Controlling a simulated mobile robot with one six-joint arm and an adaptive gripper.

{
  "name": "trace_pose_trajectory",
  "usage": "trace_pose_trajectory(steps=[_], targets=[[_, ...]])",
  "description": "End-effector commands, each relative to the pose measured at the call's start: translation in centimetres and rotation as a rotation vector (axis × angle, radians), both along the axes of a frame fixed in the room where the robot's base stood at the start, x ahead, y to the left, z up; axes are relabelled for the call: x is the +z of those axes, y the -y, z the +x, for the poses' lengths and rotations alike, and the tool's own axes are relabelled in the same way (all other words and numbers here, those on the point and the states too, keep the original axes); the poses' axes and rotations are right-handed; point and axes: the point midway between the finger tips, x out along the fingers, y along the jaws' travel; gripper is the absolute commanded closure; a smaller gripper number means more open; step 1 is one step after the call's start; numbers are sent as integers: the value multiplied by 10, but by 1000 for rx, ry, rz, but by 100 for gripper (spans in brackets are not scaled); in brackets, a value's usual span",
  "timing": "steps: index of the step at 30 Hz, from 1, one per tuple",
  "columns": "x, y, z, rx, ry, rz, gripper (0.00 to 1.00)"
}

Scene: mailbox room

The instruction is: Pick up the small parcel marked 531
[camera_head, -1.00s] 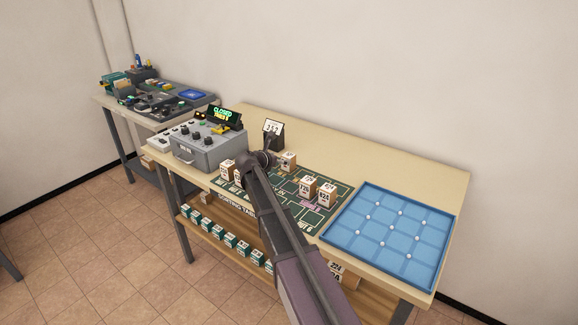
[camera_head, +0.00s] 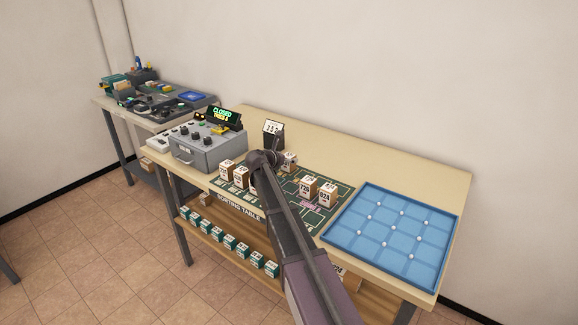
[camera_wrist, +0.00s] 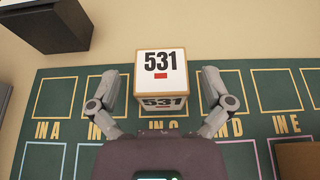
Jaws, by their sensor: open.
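The small parcel marked 531 (camera_wrist: 160,70) is a brown box with a white label, centred in the wrist view. It stands on the green sorting mat (camera_wrist: 60,90) by the IN C slot. My gripper (camera_wrist: 160,92) is open, with one finger on each side of the parcel and small gaps visible. In the head view my arm hides much of the gripper. A parcel (camera_head: 289,160) shows just right of the arm's end, its number too small to read.
Other parcels stand on the mat, including a pair on the right (camera_head: 318,190) and some left of my arm (camera_head: 227,171). A blue tray (camera_head: 338,238) lies at right.

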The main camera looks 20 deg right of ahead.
Motion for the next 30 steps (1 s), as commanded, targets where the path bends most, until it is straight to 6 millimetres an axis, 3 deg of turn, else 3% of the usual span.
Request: trace_pose_trajectory(steps=[18, 20, 27, 30], targets=[[-1, 3, 2, 0, 0, 0, 0], [-1, 3, 1, 0, 0, 0, 15], [-1, 3, 2, 0, -1, 1, 86], [-1, 3, 2, 0, 0, 0, 89]])
